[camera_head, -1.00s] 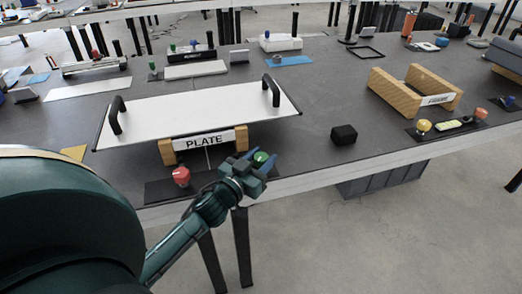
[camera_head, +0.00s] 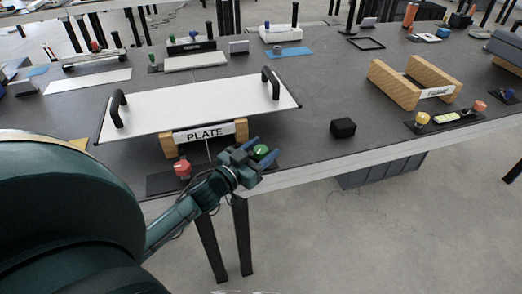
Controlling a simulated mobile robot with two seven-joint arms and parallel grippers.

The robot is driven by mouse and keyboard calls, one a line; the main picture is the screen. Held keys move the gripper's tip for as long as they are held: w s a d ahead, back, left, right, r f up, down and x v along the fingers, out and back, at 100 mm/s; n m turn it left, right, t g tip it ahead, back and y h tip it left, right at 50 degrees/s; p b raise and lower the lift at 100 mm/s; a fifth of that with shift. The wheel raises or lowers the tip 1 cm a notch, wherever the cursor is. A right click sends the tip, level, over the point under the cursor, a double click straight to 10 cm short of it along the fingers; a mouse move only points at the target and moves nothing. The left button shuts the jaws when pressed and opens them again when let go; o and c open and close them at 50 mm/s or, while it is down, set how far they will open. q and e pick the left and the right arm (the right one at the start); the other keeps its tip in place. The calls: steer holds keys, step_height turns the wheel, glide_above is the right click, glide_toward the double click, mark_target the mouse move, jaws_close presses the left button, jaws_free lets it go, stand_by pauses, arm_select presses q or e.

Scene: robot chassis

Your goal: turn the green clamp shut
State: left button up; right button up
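The green clamp knob (camera_head: 260,152) sits at the front edge of the table, below the right end of the PLATE sign. My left gripper (camera_head: 258,158) is at it, with its blue-grey fingers apart on either side of the knob. I cannot tell whether the fingers touch it. A red knob (camera_head: 182,169) stands to the left on the same dark base. The white plate (camera_head: 190,105) with two black handles rests on wooden blocks behind. My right gripper is not in view.
A black cube (camera_head: 343,128) lies to the right on the dark table. A wooden frame (camera_head: 395,86) labelled FRAME stands farther right, with a yellow knob (camera_head: 422,119) and a red-orange knob (camera_head: 479,106) in front. The table around the cube is clear.

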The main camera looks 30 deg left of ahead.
arm_select(q)
steer(key=shift+o, duration=0.7)
steer(key=shift+s, duration=0.1)
steer(key=shift+s+f, duration=0.1)
steer(key=shift+s, duration=0.2)
steer(key=s+a, duration=0.2)
steer(key=s, duration=1)
steer(key=shift+s, duration=0.15)
steer(key=shift+c, duration=0.2)
